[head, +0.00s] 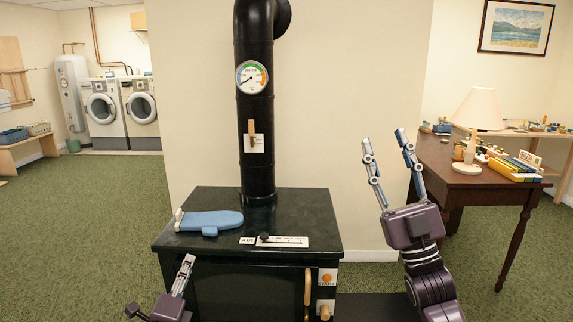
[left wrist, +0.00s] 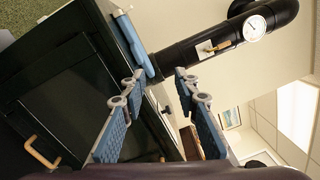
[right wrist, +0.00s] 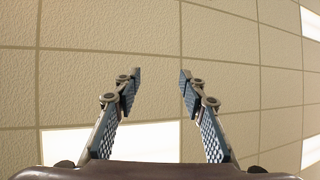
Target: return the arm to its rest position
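My right gripper (head: 386,150) is raised in front of the wall, to the right of the black stove, with its fingers pointing up. Its fingers are apart and empty, and in the right wrist view the open fingers (right wrist: 158,82) have only ceiling tiles behind them. My left gripper (head: 184,272) is low at the front left of the stove (head: 225,265). In the left wrist view its fingers (left wrist: 156,82) are spread apart with nothing between them. In the head view one left finger shows clearly beside the stove front.
A black flue pipe (head: 257,130) with a gauge rises behind. A wooden desk (head: 450,170) with a lamp (head: 475,115) stands at right. Green carpet is open at left.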

